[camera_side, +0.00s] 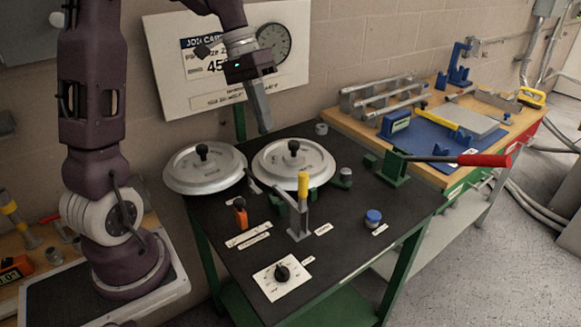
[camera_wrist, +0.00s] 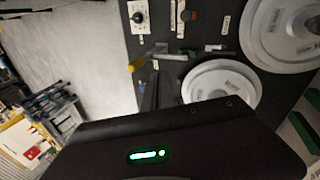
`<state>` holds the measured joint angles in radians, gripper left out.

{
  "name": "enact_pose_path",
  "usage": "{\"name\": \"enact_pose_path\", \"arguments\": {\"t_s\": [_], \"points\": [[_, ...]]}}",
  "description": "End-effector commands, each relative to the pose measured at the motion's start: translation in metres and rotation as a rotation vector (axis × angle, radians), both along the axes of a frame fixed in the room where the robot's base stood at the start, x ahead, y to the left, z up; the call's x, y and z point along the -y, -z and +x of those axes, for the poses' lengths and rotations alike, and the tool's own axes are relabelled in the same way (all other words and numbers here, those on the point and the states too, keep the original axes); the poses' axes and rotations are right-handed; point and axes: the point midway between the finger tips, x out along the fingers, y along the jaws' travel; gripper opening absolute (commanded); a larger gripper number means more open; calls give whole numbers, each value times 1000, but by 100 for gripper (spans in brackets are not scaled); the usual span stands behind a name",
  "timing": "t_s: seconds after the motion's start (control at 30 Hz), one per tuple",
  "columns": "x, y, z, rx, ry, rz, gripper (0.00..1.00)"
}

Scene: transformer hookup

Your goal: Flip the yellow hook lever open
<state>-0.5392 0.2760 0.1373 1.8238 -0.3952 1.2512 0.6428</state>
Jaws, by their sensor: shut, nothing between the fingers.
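The hook lever is a grey metal bar with a yellow handle (camera_side: 303,185), standing upright on the black tabletop in front of the right round lid. In the wrist view its yellow tip (camera_wrist: 137,65) shows left of the lids, beside the lever's grey metal part. My gripper (camera_side: 265,130) is shut and empty. It hangs above and behind the lever, over the back of the table near the right lid, clear of the handle. In the wrist view the dark fingers (camera_wrist: 149,94) show below the yellow tip.
Two round metal lids, left (camera_side: 205,168) and right (camera_side: 293,163), sit behind the lever. An orange switch (camera_side: 240,212), a dial plate (camera_side: 282,277) and a blue button (camera_side: 373,217) surround it. A red-handled lever (camera_side: 483,160) juts out at the right.

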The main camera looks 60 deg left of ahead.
Motion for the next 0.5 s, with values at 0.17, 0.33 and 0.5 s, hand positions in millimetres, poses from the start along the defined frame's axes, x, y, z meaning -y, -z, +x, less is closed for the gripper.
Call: {"name": "enact_pose_path", "arguments": {"t_s": [0.17,0.33,0.5], "points": [[12,27,1,-5,1,-4,0],[26,62,3,-7,3,-4,0],[40,93,6,-4,4,-2,0]]}}
